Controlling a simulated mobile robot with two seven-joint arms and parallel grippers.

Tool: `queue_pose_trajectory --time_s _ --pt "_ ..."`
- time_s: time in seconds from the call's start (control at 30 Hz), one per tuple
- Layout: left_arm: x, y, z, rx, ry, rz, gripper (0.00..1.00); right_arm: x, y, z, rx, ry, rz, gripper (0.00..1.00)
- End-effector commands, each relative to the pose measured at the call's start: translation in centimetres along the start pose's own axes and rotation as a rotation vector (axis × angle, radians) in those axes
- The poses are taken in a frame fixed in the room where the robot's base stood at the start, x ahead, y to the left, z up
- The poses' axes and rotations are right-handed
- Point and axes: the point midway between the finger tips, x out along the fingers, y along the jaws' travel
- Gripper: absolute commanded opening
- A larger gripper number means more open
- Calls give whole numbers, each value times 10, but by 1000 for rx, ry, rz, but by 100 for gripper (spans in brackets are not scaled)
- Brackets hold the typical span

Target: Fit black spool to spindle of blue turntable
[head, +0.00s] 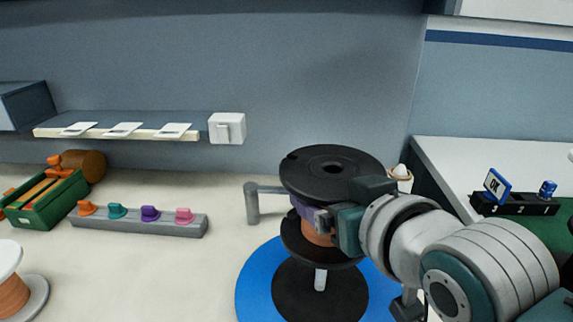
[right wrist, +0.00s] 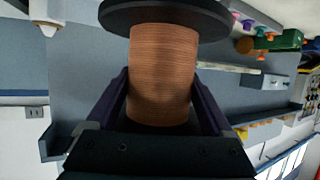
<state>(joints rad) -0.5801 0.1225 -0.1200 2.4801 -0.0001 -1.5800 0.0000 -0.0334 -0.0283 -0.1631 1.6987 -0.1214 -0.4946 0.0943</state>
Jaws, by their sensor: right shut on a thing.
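The black spool (head: 332,172) has two black flanges and copper-coloured winding (right wrist: 163,75). My right gripper (head: 322,222) is shut on the winding, with a finger on each side in the right wrist view. The spool is roughly upright above the blue turntable (head: 252,285). The turntable has a dark round area in its middle, and a short pale spindle (head: 320,279) shows there below the spool's lower flange. The spindle's top is not clearly seen, and I cannot tell whether it enters the spool. My left gripper is not in view.
A grey bent post (head: 252,203) stands behind the turntable, its arm reaching toward the spool. A white spool (head: 12,290) is at the left edge. A grey rack (head: 140,223) with coloured knobs and a green crate (head: 45,203) stand behind. The bench middle-left is clear.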

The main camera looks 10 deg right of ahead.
Motion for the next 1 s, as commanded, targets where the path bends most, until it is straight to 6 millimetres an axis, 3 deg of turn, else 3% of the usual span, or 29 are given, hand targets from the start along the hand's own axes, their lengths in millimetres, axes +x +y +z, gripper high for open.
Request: queue_pose_trajectory --time_s 1.0 --pt "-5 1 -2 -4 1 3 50 0 0 -3 1 8 0 0"
